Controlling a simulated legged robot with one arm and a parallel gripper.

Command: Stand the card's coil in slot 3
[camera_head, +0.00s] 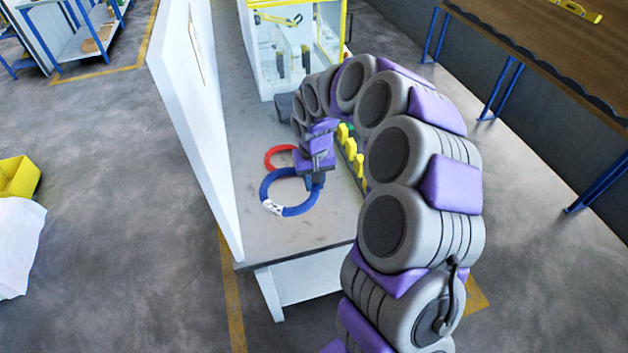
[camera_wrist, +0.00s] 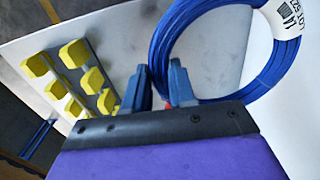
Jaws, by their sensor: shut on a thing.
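A blue coil (camera_head: 265,189) with a white label is held at its right side by my gripper (camera_head: 316,181). The coil also shows in the wrist view (camera_wrist: 170,38), hanging out to the right, with its printed label at the upper right. My gripper's fingers (camera_wrist: 163,78) are closed around the coil's near side. A rack with yellow pegs (camera_head: 350,150) stands on the table just right of my gripper; it also shows left of the fingers in the wrist view (camera_wrist: 90,78). Slot numbers cannot be read, and my arm hides part of the rack. No card is readable.
A red coil (camera_head: 270,156) lies on the grey table (camera_head: 265,240) behind the blue one. A tall white panel (camera_head: 190,110) bounds the table's left side. A yellow-framed clear case (camera_head: 285,50) stands at the back. The table's front is clear.

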